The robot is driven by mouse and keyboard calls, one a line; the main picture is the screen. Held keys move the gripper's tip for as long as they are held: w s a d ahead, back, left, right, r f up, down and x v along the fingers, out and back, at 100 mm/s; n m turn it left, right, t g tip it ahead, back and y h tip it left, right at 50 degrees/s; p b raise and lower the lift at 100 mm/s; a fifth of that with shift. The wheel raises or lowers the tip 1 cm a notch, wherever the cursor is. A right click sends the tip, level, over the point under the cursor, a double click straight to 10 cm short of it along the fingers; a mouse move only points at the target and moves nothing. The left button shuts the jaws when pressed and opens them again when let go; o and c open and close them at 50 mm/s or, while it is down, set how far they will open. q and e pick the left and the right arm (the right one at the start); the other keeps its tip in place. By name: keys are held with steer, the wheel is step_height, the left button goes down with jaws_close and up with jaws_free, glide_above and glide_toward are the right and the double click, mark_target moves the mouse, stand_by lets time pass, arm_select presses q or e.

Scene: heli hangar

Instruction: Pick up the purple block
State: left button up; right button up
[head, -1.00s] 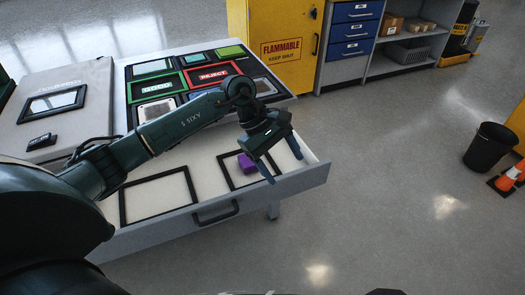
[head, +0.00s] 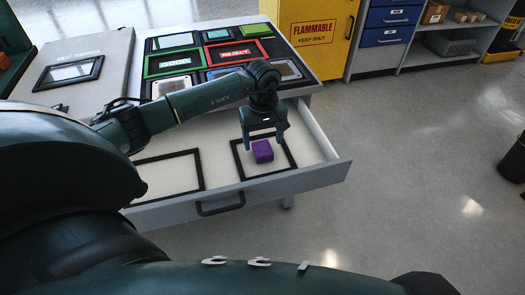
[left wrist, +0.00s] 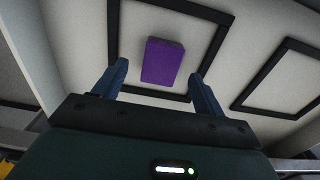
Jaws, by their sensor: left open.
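The purple block (head: 262,151) lies in the open drawer (head: 317,170), inside the right black square frame (head: 285,151). In the left wrist view the purple block (left wrist: 162,61) shows ahead of the fingertips, a little right of the middle between them. My left gripper (head: 263,144) is open and empty, with its fingers pointing down above the block. In the left wrist view its two blue fingers (left wrist: 158,75) are spread apart, and the block is not between them. My right gripper is not in view.
A second black frame (head: 203,172) lies empty in the drawer's left part. The work top above holds several coloured frames, among them a red REJECT panel (head: 237,52). A yellow cabinet (head: 318,12) and a black bin (head: 515,160) stand to the right, with free floor between.

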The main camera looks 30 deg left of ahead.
mark_target(263, 148)
arm_select(q)
steer(key=shift+a+f, duration=0.1)
steer(key=shift+f, duration=1.9)
steer(key=shift+c, duration=0.4)
steer(key=c, duration=1)
step_height(263, 148, up, 10)
